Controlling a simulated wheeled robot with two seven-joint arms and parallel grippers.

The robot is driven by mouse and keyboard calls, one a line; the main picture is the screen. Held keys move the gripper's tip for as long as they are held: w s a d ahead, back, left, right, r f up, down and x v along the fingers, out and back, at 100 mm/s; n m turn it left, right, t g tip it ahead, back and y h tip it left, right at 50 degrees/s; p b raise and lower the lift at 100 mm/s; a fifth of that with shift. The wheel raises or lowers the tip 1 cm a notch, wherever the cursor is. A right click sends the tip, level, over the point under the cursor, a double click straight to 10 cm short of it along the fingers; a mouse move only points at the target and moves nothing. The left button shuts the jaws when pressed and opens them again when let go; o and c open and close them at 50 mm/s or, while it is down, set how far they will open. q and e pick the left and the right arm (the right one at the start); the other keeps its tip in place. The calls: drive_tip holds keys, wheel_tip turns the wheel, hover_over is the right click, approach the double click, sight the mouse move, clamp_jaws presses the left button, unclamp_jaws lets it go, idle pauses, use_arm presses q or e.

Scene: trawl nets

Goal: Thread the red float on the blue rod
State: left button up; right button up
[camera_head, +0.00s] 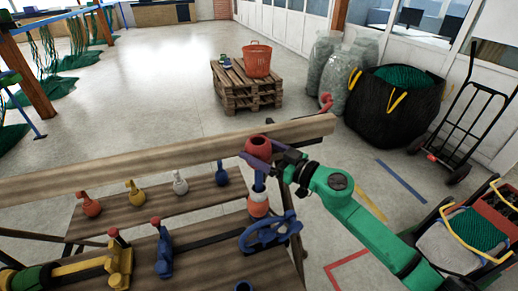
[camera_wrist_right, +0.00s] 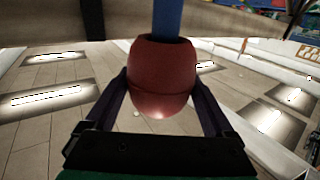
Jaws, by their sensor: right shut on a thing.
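The red float (camera_head: 259,143) is held upright between the dark purple fingers of my right gripper (camera_head: 257,154). It also shows between the fingers in the right wrist view (camera_wrist_right: 160,82). The blue rod (camera_head: 259,183) stands upright directly below the float in the head view. In the right wrist view the rod (camera_wrist_right: 167,18) meets the float's dark opening; I cannot tell how far it is inside. No blue shows in the float's top hole in the head view. A red and white piece (camera_head: 258,204) sits around the rod lower down. My left gripper is not in view.
A long wooden beam (camera_head: 130,171) crosses just behind the float. Red, yellow, white and blue bottle-shaped pieces (camera_head: 135,192) stand on the bench to the left. A blue handwheel (camera_head: 270,232) is close below the rod. A pallet (camera_head: 240,88) with an orange basket (camera_head: 257,60) stands farther back.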

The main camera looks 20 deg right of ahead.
drive_tip(key=o, duration=1.1)
drive_tip(key=shift+s+d, duration=0.1)
drive_tip(key=shift+s+d+f, duration=0.15)
drive_tip(key=shift+s+d, duration=0.05)
drive_tip(key=shift+s, duration=0.05)
drive_tip(key=b+v, duration=0.4)
drive_tip(key=v, duration=0.9)
drive_tip(key=shift+s+d, duration=0.25)
drive_tip(key=shift+s, duration=0.05)
